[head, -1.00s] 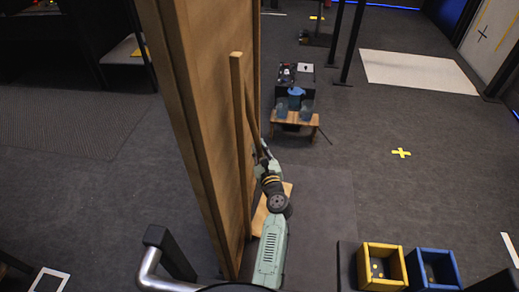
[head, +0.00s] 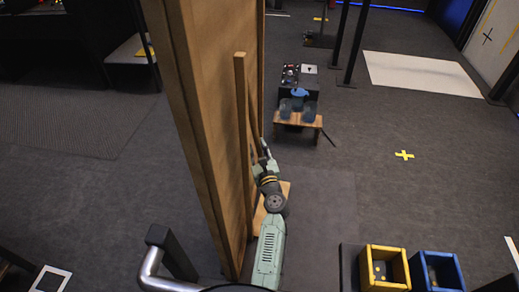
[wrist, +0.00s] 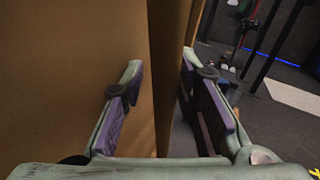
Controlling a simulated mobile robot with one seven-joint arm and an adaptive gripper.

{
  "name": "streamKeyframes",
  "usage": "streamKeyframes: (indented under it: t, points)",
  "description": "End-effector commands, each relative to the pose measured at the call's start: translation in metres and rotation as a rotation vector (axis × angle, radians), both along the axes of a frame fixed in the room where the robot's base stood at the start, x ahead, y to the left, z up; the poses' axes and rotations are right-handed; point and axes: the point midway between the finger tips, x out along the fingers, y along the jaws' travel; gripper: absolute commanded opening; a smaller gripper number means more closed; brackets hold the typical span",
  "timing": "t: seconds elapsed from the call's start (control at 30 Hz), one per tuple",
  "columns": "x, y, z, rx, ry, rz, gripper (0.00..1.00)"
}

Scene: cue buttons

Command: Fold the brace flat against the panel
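The tall wooden panel (head: 207,110) stands upright left of centre in the head view. It also fills the left of the wrist view (wrist: 60,70). The wooden brace (head: 241,120) is a narrow upright bar at the panel's right face, with a slanted piece beside it. A small wooden foot piece shows low by my arm. My gripper (head: 261,155) is at the brace's right side. In the wrist view my gripper (wrist: 165,92) has its fingers apart, with a dark brown wooden edge (wrist: 168,50) between them. I cannot tell whether either finger touches it.
A yellow bin (head: 384,250) and a blue bin (head: 420,255) stand at the lower right. A small wooden stool (head: 296,119) with blue cups is beyond my gripper. A metal handle (head: 150,270) is at the lower left. Floor right of the panel is largely clear.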

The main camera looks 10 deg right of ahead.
Motion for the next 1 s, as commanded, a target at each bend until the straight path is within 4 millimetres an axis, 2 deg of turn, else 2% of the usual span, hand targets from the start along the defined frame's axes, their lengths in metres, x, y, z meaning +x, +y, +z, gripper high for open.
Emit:
streamKeyframes:
  t: [0.1,0.47,0.57,1.0]
  points:
    - [0.0,-0.001,0.0,-0.001,-0.001,-0.003,0.38]
    - [-0.005,-0.003,-0.001,-0.002,0.001,-0.005,0.38]
    - [-0.016,-0.003,-0.001,-0.002,0.002,-0.005,0.38]
    - [-0.103,-0.004,-0.002,-0.001,0.002,-0.005,0.38]
